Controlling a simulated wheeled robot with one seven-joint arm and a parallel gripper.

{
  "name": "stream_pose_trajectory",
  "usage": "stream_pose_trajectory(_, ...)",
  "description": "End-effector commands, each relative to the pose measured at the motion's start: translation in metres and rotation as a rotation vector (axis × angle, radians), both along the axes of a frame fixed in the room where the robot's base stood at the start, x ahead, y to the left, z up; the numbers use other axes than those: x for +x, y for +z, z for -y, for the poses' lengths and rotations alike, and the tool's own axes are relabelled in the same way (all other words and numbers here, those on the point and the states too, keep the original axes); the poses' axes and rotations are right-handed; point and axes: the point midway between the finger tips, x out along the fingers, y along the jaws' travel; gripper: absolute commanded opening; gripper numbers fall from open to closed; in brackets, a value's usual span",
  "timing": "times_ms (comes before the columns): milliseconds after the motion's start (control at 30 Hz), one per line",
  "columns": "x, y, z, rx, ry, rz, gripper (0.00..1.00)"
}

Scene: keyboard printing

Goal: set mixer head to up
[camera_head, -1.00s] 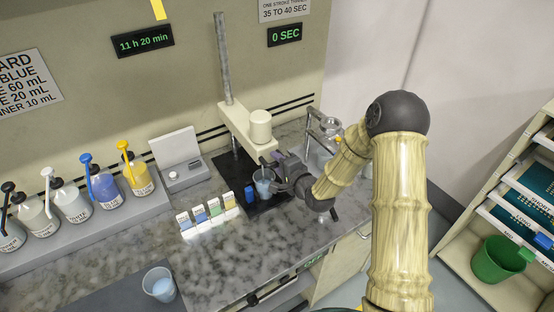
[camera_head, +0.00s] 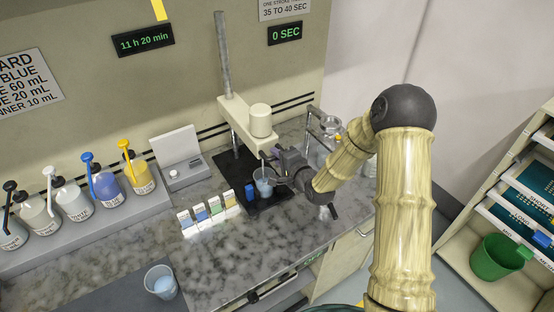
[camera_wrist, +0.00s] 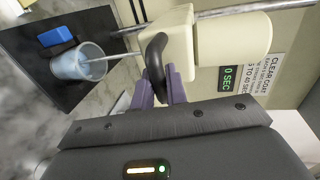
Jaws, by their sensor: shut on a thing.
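The mixer has a cream head (camera_head: 246,122) on a tall metal post (camera_head: 223,60), above a black base plate (camera_head: 229,170). In the wrist view, the head (camera_wrist: 184,38) carries a black curved handle (camera_wrist: 154,58). My gripper (camera_wrist: 159,88) is shut on this handle with its purple fingers. In the head view my gripper (camera_head: 274,158) is at the head's front end, partly hiding it. A clear cup (camera_head: 264,184) of pale blue liquid stands on the plate below.
A blue block (camera_head: 249,193) lies beside the cup on the plate. Several small colored cards (camera_head: 208,216) stand to the left. Another cup (camera_head: 161,283) stands at the front left.

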Motion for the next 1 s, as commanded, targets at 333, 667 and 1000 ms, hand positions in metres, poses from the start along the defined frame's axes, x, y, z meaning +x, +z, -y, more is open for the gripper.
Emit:
stream_pose_trajectory(333,0.001,0.090,0.001,0.002,-0.002,0.009,0.00)
stream_pose_trajectory(667,0.001,0.130,0.000,0.001,-0.001,0.006,0.00)
stream_pose_trajectory(1000,0.002,0.132,-0.001,0.005,0.000,0.013,0.00)
